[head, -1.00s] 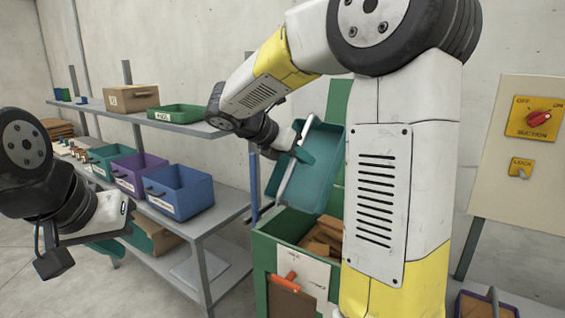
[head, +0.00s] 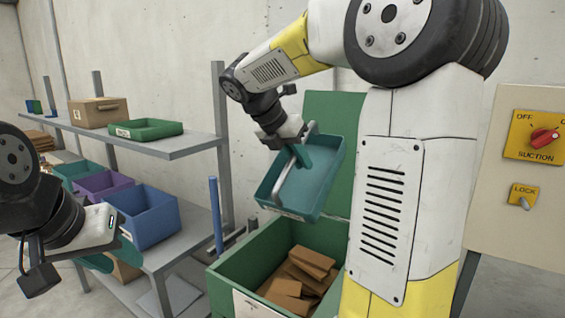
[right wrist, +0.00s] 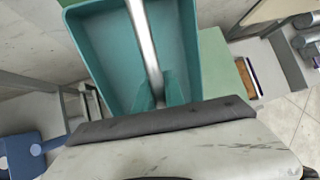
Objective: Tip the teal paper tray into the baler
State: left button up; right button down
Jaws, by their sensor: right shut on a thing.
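The teal paper tray (head: 312,190) hangs tilted above the open green baler (head: 232,262), its inside facing me and bare where I see it. My right gripper (head: 298,152) is shut on the tray's pale bar handle (right wrist: 143,45); its teal fingers also show in the right wrist view (right wrist: 160,92). The baler holds several brown pieces (head: 300,275), and its raised green lid (head: 335,118) stands behind the tray. My right arm hides the baler's right side. My left gripper (head: 112,250) is at the lower left, open and empty, away from the tray.
A grey shelf (head: 180,148) at left bears a cardboard box (head: 98,112) and a green tray (head: 146,130). Below stand purple (head: 100,185) and blue (head: 150,220) bins. A suction panel (head: 490,175) is on the right. A blue post (head: 215,215) stands beside the baler.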

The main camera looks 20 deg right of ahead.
jog(key=shift+w+d+r+g+y, duration=0.2)
jog(key=shift+w+d+g+y, duration=0.1)
jog(key=shift+w+d+y, duration=0.1)
jog(key=shift+w+d+r+g+y, duration=0.45)
jog(key=shift+w+d+g+y, duration=0.25)
jog(key=shift+g+y, duration=0.25)
jog(key=shift+w+d+r+n+g+y, duration=0.25)
jog(key=shift+d+g+y, duration=0.1)
jog(key=shift+g+y, duration=0.25)
jog(key=shift+w+d+r+n+g+y, duration=0.15)
jog(key=shift+w+d+r+g+y, duration=0.15)
jog(key=shift+y, duration=0.35)
jog(key=shift+f, duration=0.1)
